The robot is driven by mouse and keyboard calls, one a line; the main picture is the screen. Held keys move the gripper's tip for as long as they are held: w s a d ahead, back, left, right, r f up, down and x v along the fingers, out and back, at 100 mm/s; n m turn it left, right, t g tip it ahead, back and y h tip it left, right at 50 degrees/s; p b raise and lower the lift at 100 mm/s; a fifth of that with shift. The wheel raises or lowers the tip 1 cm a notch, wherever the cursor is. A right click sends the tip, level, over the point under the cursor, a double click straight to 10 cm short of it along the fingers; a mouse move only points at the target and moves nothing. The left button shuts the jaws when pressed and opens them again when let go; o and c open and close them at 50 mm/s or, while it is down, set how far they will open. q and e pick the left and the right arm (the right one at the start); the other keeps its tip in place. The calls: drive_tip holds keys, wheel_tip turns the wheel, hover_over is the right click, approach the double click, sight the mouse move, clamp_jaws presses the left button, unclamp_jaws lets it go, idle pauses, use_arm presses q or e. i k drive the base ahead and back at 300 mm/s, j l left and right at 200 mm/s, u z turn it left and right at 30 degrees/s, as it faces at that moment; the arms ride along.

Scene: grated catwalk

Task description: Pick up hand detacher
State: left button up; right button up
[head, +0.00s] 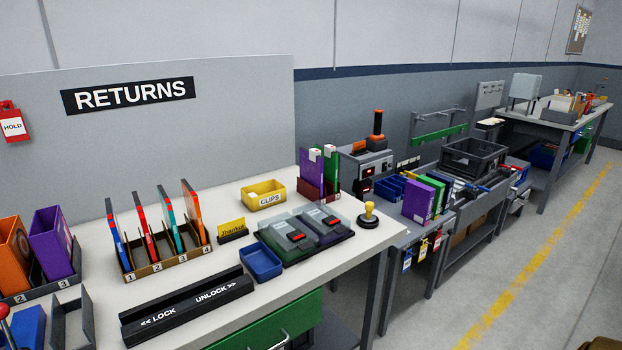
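No item carries a label reading hand detacher, and I cannot tell which one it is. A small yellow-knobbed tool (369,212) stands upright on a round black base at the right end of the returns table. A long black block marked LOCK and UNLOCK (187,305) lies along the table's front. A red ball-topped item (4,311) is cut off at the lower left edge. Neither of my grippers is in view.
A green drawer (265,325) is below. The floor at right (540,260) is clear.

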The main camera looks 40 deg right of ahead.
sight(367, 218)
drive_tip(key=z, duration=1.5)
